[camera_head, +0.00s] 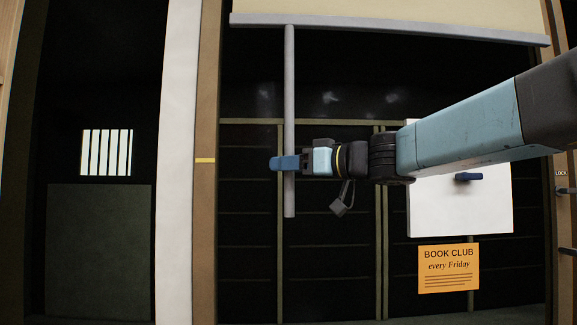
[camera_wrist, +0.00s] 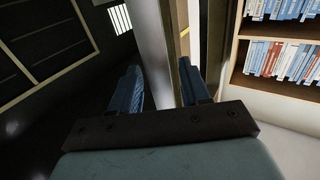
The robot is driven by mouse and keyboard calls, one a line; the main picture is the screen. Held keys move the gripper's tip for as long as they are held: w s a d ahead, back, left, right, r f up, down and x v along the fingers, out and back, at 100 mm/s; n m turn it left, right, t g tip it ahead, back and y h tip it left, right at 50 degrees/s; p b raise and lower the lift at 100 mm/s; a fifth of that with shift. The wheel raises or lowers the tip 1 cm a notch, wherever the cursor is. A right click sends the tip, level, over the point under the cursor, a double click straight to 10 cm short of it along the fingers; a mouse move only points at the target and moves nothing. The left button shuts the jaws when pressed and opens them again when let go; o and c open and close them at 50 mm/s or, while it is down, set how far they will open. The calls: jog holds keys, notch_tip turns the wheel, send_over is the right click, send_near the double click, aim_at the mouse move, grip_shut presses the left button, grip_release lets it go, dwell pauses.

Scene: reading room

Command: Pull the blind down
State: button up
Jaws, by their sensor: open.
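The blind (camera_head: 390,8) is a cream sheet at the top of the head view, rolled mostly up, with a grey bottom bar (camera_head: 400,26). A grey rod (camera_head: 289,90) hangs straight down from the left part of that bar. My gripper (camera_head: 284,163) is at the lower part of the rod, and a blue finger crosses in front of it. In the wrist view my gripper (camera_wrist: 164,88) is open, its blue fingers apart. No grip on the rod shows.
A white post (camera_head: 178,150) and wooden post stand left. A bookshelf (camera_wrist: 280,55) shows in the wrist view.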

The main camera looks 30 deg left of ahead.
jog(key=shift+c, duration=0.4)
grip_shut()
